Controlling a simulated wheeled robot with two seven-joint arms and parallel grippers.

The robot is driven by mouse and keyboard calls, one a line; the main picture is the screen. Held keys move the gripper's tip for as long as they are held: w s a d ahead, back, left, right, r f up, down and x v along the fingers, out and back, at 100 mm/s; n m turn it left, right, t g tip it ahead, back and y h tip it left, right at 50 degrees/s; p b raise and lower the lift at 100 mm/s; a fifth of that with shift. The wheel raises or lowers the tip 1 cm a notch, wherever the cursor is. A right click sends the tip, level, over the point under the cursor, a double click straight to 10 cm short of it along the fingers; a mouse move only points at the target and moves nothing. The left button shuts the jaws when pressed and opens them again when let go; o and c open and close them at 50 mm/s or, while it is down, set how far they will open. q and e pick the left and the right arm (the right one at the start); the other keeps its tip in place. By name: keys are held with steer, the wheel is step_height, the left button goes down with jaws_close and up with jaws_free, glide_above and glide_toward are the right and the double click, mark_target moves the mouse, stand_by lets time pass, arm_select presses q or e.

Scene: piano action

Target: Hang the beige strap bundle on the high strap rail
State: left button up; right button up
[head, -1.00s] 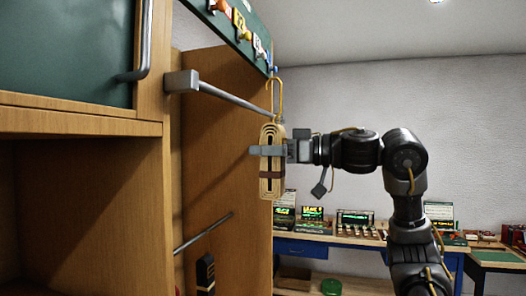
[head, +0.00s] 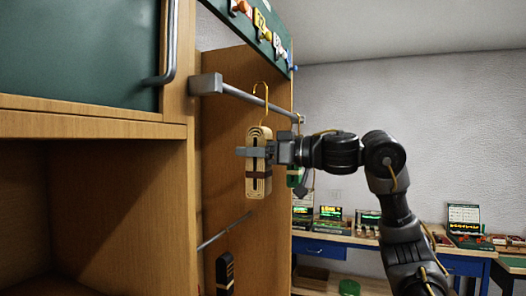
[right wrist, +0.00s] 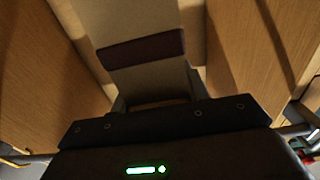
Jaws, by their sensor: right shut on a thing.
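The beige strap bundle (head: 258,184) hangs upright with a brown band round it and a yellow hook (head: 263,92) on top. My right gripper (head: 255,152) is shut across its upper middle. In the right wrist view the bundle (right wrist: 150,80) fills the space ahead of the gripper. The high strap rail (head: 236,93) is a grey bar reaching out from a square block on the wooden cabinet. The hook's curved top shows above the rail's line, and its shank crosses the rail. I cannot tell whether the hook touches the rail. My left gripper is out of view.
A lower rail (head: 224,230) with a dark bundle (head: 225,272) is below. The wooden cabinet (head: 110,190) stands close on the left. A green board with colourful pegs (head: 262,32) is above. A blue workbench (head: 325,248) is behind. A green object shows behind my right gripper.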

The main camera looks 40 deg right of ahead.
mark_target(258, 165)
steer(key=shift+s+d+f+b, duration=0.1)
steer(key=shift+f+b, duration=0.8)
steer(key=shift+f, duration=0.55)
steer(key=o, duration=1.2)
steer(key=shift+s+d+f+b, duration=0.1)
steer(key=shift+s+d+b, duration=0.1)
steer(key=shift+s+b, duration=0.2)
steer(key=b+v, duration=0.2)
steer(key=v, duration=0.8)
steer(key=shift+b, duration=0.35)
